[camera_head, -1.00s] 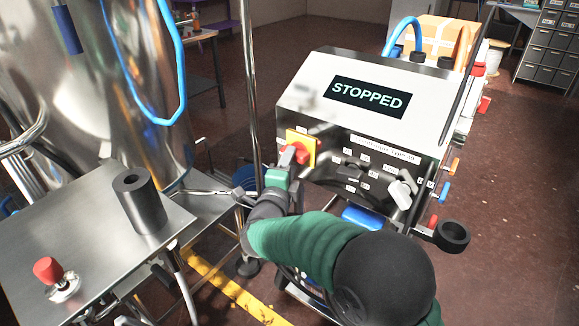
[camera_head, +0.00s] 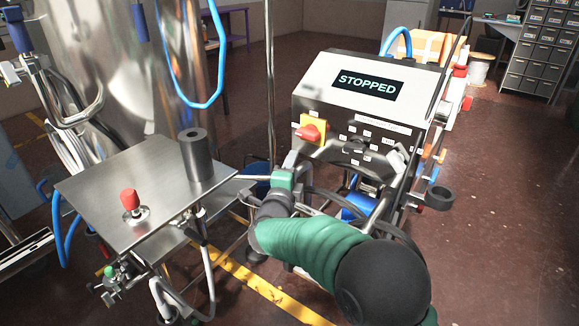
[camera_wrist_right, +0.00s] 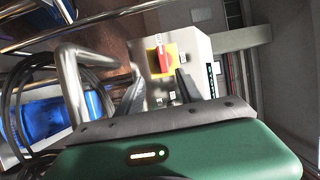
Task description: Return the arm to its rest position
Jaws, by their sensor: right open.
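My right arm, in a green sleeve (camera_head: 310,245), reaches in from the lower right towards the machine. Its gripper (camera_head: 302,162) is in front of the control cabinet (camera_head: 318,93), just below the red switch handle (camera_head: 311,132) on its yellow plate. In the wrist view the gripper (camera_wrist_right: 158,84) is open, with nothing seen between the fingers. The red handle (camera_wrist_right: 163,58) and its plate lie beyond the fingertips, apparently clear of them. The cabinet's screen (camera_head: 368,85) reads STOPPED. My left gripper is not in view.
A steel table (camera_head: 105,185) on the left carries a black cylinder (camera_head: 196,158) and a red push button (camera_head: 130,200). A steel tank (camera_head: 110,70) stands behind. A metal frame and cables surround the arm near the cabinet. Open floor (camera_head: 500,220) lies to the right.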

